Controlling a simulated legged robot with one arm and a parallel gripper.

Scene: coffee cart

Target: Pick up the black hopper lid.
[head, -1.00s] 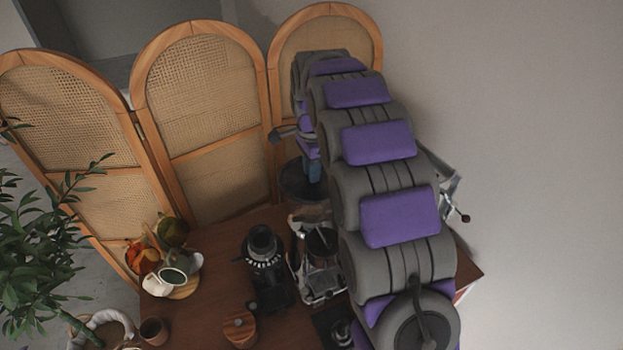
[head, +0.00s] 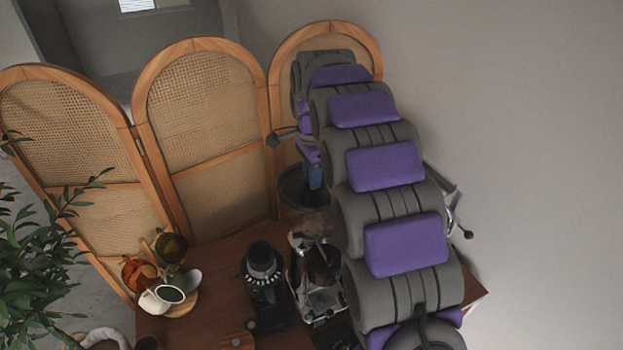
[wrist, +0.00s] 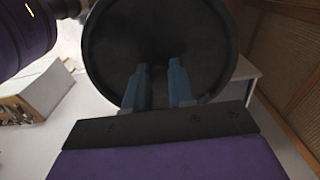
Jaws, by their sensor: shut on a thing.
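The black hopper lid (head: 292,187) is a round dark disc held up in the air in front of the folding screen. It fills the upper middle of the wrist view (wrist: 112,45). My gripper (head: 314,180) has blue fingers shut on the lid. In the wrist view the two fingers (wrist: 160,72) reach up against its dark face, with a small gap between them. The exact part they grip is hard to make out. My arm hides some of the space to the right of the lid.
A black grinder (head: 264,262) and a silver coffee machine (head: 320,300) stand on the brown cart top (head: 205,325). Cups (head: 170,294) sit on a round board at left. A rattan folding screen (head: 205,130) stands behind, and a plant (head: 35,250) is at far left.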

